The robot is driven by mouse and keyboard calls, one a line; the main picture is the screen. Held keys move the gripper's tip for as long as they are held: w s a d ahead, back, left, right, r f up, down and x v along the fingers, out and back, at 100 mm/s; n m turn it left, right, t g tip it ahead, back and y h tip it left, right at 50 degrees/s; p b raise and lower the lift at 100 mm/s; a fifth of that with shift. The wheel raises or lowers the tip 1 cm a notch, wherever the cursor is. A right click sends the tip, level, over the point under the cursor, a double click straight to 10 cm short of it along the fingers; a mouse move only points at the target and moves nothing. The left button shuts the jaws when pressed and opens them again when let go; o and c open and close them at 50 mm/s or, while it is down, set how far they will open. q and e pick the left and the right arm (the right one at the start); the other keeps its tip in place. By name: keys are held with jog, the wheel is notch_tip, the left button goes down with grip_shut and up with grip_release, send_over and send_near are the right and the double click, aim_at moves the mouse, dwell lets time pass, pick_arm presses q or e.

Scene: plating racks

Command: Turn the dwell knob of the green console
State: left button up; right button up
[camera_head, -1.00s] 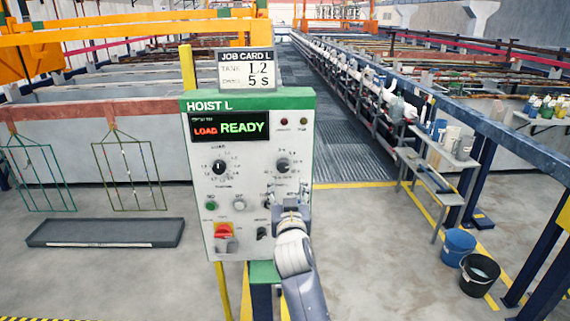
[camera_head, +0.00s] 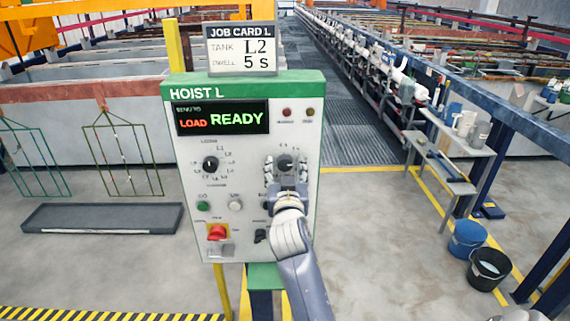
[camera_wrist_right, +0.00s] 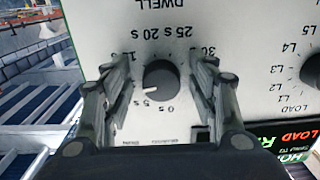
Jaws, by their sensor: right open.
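The green-topped console (camera_head: 182,140) is labelled HOIST L, and its display reads LOAD READY. The dwell knob (camera_head: 285,161) is a dark round knob at the right of its panel. In the right wrist view the dwell knob (camera_wrist_right: 161,78) appears upside down, with its pale mark toward the lower left, near the 5 s label. My right gripper (camera_head: 286,171) is open, with one finger on each side of the knob. In the wrist view gaps show between the knob and both fingers of the right gripper (camera_wrist_right: 158,76). My left gripper is out of view.
A job card (camera_head: 241,48) above the console reads tank L2, dwell 5 s. Another knob (camera_head: 210,164) sits at panel left, with a red switch (camera_head: 217,232) below. A side table (camera_head: 452,141) and blue bucket (camera_head: 467,238) stand at right.

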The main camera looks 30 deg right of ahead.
jog(key=shift+s+a+r, duration=0.25)
jog(key=shift+s+a, duration=0.05)
jog(key=shift+s, duration=0.05)
jog(key=c, duration=1.1)
jog(key=shift+r+n+p, duration=0.1)
jog(key=shift+n+p, duration=0.3)
jog(key=shift+n, duration=0.3)
jog(key=shift+n+p, duration=0.55)
jog(key=shift+n, duration=0.55)
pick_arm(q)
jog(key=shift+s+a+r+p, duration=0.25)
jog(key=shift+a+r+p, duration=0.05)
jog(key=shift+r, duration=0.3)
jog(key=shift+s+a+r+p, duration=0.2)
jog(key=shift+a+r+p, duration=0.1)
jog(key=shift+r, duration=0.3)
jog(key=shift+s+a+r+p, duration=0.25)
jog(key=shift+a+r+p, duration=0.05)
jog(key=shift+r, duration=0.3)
pick_arm(e)
jog(key=shift+d+n, duration=0.1)
jog(key=shift+n, duration=2)
jog(key=shift+r, duration=0.1)
